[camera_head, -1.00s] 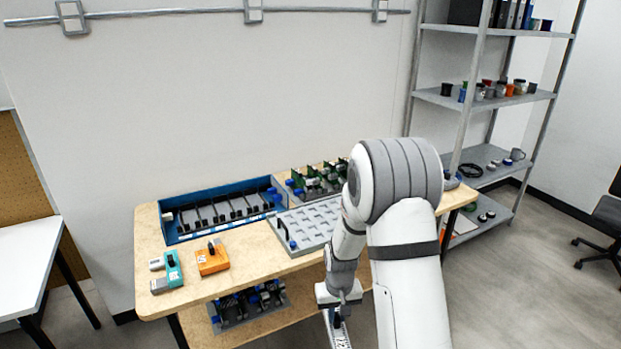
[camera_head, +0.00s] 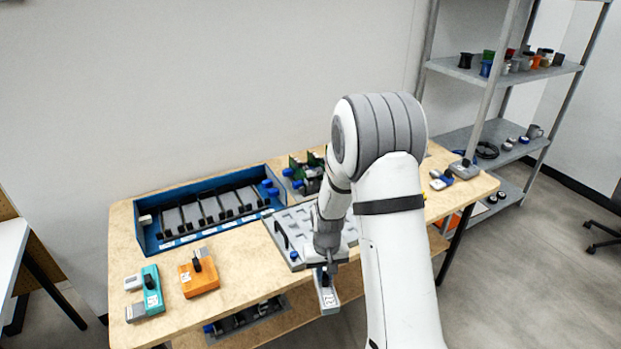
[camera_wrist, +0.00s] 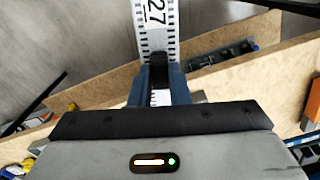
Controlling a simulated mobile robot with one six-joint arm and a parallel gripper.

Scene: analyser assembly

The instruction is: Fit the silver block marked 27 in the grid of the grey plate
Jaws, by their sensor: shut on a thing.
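The silver block marked 27 (camera_head: 326,296) is held in my gripper (camera_head: 325,271), in front of the table's front edge and in front of the grey plate. In the wrist view the block (camera_wrist: 156,22) shows its white label with the number 27, and my gripper (camera_wrist: 160,78) is shut on the dark tab at its near end. The grey plate (camera_head: 283,240) with its grid of pockets lies on the table behind the block. My arm hides the plate's right part.
A blue tray (camera_head: 150,243) with several dark modules stands at the back left. An orange block (camera_head: 199,281) and a teal block (camera_head: 152,296) lie at the front left of the wooden table (camera_head: 235,254). Parts lie on a lower shelf (camera_head: 290,323). A grey shelf rack (camera_head: 470,70) stands at the right.

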